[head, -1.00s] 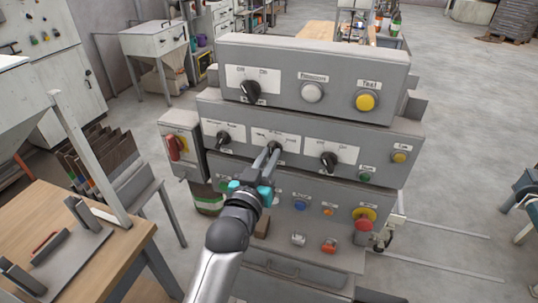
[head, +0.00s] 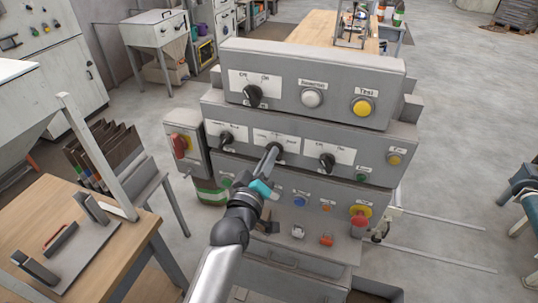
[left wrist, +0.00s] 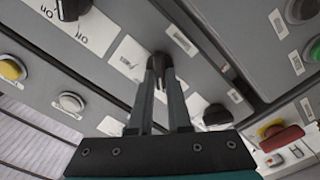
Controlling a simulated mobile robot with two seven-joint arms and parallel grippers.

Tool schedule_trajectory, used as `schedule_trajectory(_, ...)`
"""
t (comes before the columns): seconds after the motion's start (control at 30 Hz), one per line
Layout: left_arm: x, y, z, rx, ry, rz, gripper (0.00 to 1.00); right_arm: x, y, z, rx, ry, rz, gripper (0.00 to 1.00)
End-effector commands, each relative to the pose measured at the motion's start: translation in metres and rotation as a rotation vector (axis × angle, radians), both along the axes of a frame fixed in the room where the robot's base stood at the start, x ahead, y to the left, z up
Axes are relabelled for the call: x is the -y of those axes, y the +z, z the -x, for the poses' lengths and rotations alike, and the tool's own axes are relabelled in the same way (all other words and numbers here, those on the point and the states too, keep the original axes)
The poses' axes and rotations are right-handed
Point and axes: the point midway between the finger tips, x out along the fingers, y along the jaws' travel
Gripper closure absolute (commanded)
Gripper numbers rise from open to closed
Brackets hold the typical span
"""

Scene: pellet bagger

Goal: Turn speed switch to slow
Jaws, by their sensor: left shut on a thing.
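The grey panel's middle row has a black rotary knob (head: 277,149) at its centre, on a white label too small to read surely. My left gripper (head: 271,160) reaches it from the front, its fingers shut on the knob. In the left wrist view the two fingertips (left wrist: 160,75) meet on this black knob (left wrist: 161,61), with a white label beside it. The fingers hide part of the knob, so its pointer direction is unclear. My right gripper is not in view.
Black knobs flank it on the left (head: 226,138) and right (head: 327,161). A red emergency button (head: 359,219) sits lower right, with several small buttons below the row. A red-handled switch box (head: 183,145) stands at the left. A wooden table (head: 130,242) is at the lower left.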

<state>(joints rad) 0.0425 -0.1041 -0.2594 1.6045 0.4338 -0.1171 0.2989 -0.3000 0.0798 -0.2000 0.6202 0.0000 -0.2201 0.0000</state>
Motion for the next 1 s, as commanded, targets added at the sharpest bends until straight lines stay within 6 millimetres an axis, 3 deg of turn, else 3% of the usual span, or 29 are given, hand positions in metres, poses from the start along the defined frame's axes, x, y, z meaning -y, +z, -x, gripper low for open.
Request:
schedule_trajectory(0.67, -0.0003, -0.0002, -0.0002, -0.021, 0.001, 0.068, 1.00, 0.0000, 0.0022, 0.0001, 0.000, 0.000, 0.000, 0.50)
schedule_trajectory(0.7, -0.0003, -0.0002, -0.0002, -0.021, 0.001, 0.068, 0.83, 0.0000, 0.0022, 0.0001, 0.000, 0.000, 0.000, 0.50)
schedule_trajectory(0.93, -0.0002, -0.0002, -0.0002, -0.022, 0.000, 0.067, 0.57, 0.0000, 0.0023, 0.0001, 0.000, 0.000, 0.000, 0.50)
schedule_trajectory(1.0, -0.0002, -0.0002, -0.0002, -0.021, 0.000, 0.066, 0.54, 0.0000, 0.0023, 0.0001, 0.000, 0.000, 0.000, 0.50)
